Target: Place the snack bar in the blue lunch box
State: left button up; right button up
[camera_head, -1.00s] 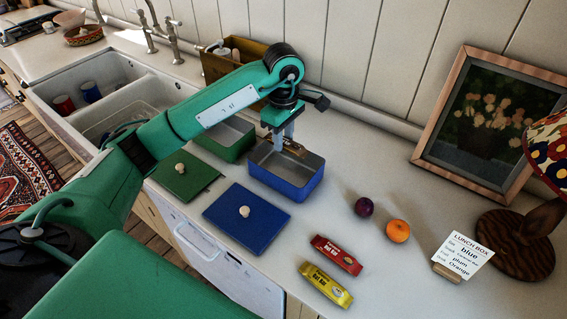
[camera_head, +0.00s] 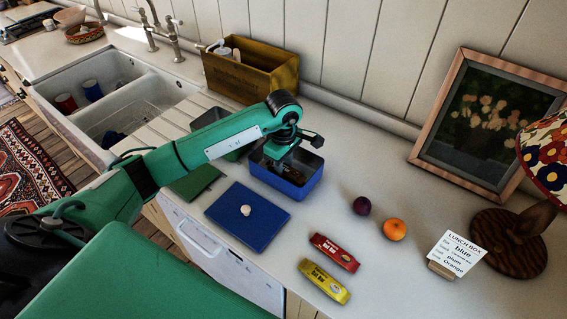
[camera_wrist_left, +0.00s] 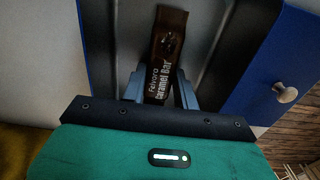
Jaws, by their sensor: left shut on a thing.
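The blue lunch box (camera_head: 286,188) stands open on the worktop, with its blue lid (camera_head: 240,224) lying flat in front of it. My left gripper (camera_wrist_left: 160,92) is down at the box opening, shut on the dark brown caramel snack bar (camera_wrist_left: 167,45). In the wrist view the bar extends from between the fingers over the grey inside of the box. Whether it touches the box floor I cannot tell. In the head view my wrist hides most of the fingers and part of the bar. My right gripper is in neither current view.
A red bar (camera_head: 334,252), a yellow bar (camera_head: 323,281), a plum (camera_head: 362,205) and an orange (camera_head: 394,229) lie to the right. A lunch card (camera_head: 457,252) stands beyond them. A wooden caddy (camera_head: 240,80) is behind; a green lid (camera_head: 192,183) lies left.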

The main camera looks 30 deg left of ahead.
aim_at(284, 167)
pick_arm(q)
jog(key=shift+f, duration=0.2)
jog(key=o, duration=1)
jog(key=shift+r, duration=0.1)
jog(key=shift+r, duration=0.35)
notch_tip(284, 167, up, 12)
jog(key=b, duration=0.3)
jog(key=shift+f, duration=0.2)
